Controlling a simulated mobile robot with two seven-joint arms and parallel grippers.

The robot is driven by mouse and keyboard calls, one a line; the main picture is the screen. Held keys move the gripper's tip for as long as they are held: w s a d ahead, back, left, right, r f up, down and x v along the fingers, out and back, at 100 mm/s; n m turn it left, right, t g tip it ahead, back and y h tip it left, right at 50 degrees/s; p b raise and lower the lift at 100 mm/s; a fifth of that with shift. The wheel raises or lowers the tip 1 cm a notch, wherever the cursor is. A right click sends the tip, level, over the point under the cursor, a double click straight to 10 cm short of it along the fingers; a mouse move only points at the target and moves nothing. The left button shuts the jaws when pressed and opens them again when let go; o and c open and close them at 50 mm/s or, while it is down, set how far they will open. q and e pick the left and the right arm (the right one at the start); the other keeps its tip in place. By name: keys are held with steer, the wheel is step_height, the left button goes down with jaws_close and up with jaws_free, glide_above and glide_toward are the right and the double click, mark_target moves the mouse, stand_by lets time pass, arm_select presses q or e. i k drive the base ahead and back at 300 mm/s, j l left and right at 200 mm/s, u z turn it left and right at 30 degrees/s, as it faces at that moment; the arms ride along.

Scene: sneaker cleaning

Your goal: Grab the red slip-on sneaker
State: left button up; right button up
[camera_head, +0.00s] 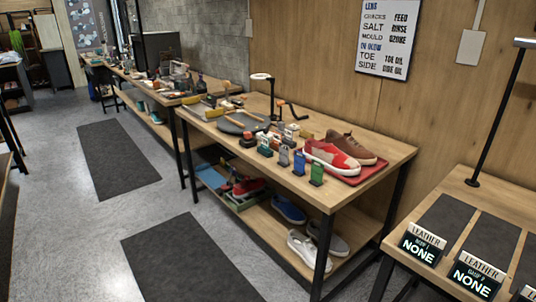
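A red shoe with white patches and a pale sole (330,158) sits on a red tray (368,176) at the right end of the wooden workbench (384,153). A brown lace-up shoe (352,147) stands right behind it on the same tray. Another red shoe (249,187) lies on the lower shelf, towards its left part, partly in shadow. I cannot tell for sure which red shoe is the slip-on. Neither of my grippers is in view.
The lower shelf also holds a blue shoe (289,210), a white shoe (307,248) and a grey shoe (328,238). Small coloured stands (283,157) line the bench's front edge. A side table with "NONE" signs (422,244) is at right. Floor with dark mats (185,262) is clear.

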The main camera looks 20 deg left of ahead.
mark_target(334, 159)
steer(key=u, duration=0.1)
steer(key=i+j+z, duration=0.15)
steer(key=z, duration=0.3)
steer(key=i+j+z, duration=0.1)
steer(key=z, duration=0.3)
steer(key=i+j+z, duration=0.1)
steer(key=j+z, duration=0.2)
steer(key=z, duration=0.15)
steer(key=i+j+z, duration=0.15)
steer(key=j, duration=0.35)
steer(key=j+z, duration=0.2)
steer(key=j, duration=0.35)
